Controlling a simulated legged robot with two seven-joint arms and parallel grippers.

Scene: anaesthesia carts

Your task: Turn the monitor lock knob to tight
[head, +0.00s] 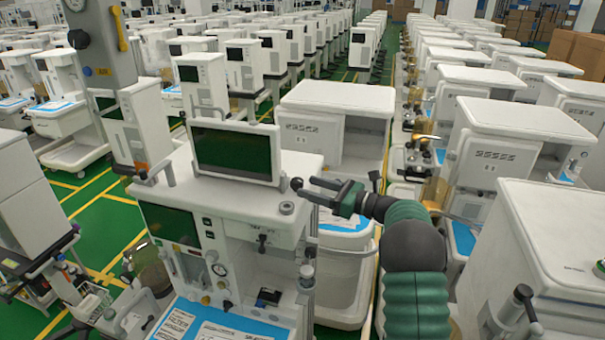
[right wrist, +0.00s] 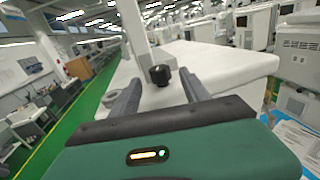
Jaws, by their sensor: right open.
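The monitor (head: 235,150) stands upright on top of the nearest anaesthesia cart, its dark green screen facing me. The black lock knob (head: 296,183) is at the monitor's lower right side. In the right wrist view the knob (right wrist: 160,75) sits at the base of the pale monitor post, ahead of and between my fingers. My right gripper (head: 309,188) is open and empty, reaching in from the right with its fingertips close to the knob. Contact cannot be told. My left gripper is not in view.
A small grey round fitting (head: 287,208) lies on the cart top (head: 180,185) just below the knob. A white cart (head: 335,105) stands close behind, and more carts (head: 515,130) fill the right. Green floor shows at the left.

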